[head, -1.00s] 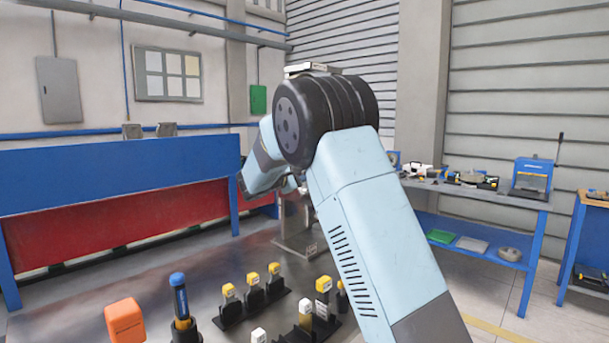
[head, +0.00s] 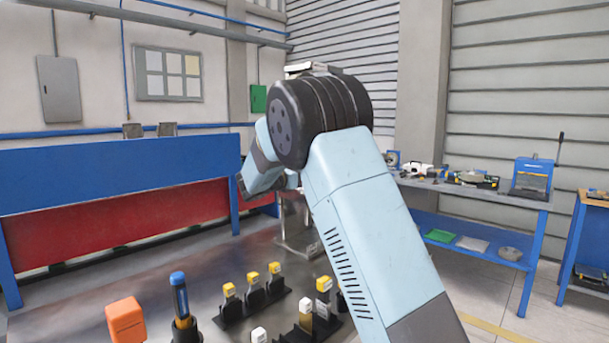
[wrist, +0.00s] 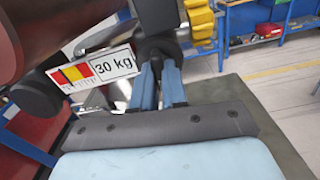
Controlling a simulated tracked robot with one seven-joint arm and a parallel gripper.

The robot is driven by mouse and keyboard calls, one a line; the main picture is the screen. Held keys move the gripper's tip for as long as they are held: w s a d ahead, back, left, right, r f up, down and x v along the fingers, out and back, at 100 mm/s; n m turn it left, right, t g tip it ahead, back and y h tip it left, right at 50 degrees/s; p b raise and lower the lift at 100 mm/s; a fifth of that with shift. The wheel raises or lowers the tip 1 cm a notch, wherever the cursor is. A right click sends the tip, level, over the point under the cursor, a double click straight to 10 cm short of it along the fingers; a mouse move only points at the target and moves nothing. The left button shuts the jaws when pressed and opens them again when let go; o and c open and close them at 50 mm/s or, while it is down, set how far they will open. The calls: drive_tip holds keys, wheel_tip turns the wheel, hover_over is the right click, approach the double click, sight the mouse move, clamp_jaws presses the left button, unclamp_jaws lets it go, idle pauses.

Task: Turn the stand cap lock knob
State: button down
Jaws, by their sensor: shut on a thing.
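In the wrist view my gripper (wrist: 160,82) points away from the camera with its two blue fingers close together. The fingertips are at a dark knob (wrist: 157,46) and are shut on it. The knob sits at the underside of a dark rounded body beside a white "30 kg" label (wrist: 112,64). Part of the knob is hidden by the fingers. In the head view the metal stand (head: 299,236) shows only partly behind my arm, and neither the knob nor the gripper can be seen there.
A yellow ridged wheel (wrist: 200,20) is right of the knob, and a second black knob (wrist: 38,92) is at left. In the head view, yellow-topped pieces (head: 253,288), an orange block (head: 126,320) and a blue-handled tool (head: 180,300) stand on the dark table.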

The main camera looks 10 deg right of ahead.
drive_tip(key=shift+n, duration=0.6)
drive_tip(key=shift+d+r, duration=0.1)
drive_tip(key=shift+r, duration=0.1)
drive_tip(key=c, duration=1.2)
unclamp_jaws()
drive_tip(key=shift+w, duration=0.1)
drive_tip(key=shift+o, duration=0.2)
drive_tip(key=shift+f, duration=0.1)
drive_tip(key=v, duration=1.4)
